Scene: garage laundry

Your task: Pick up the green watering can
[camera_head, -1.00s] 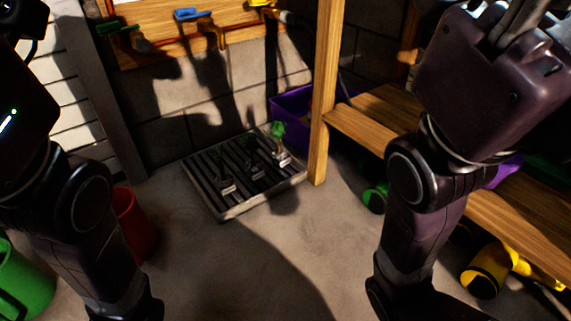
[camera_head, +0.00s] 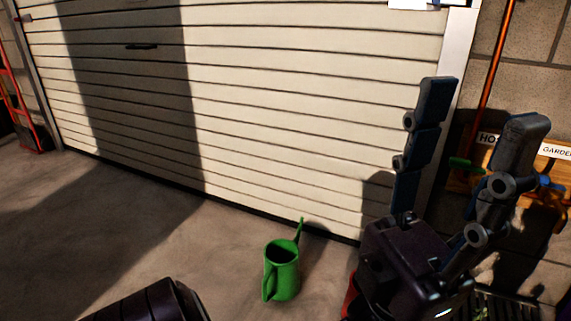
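The green watering can (camera_head: 281,272) stands upright on the concrete floor near the bottom middle of the head view, in front of the garage door. Its spout points up and to the right, and its handle faces the viewer at the lower left.
A white slatted garage door (camera_head: 270,110) fills the back. A floor grate (camera_head: 512,306) and a wooden tap board (camera_head: 553,172) are at the right. The floor left of the can is clear.

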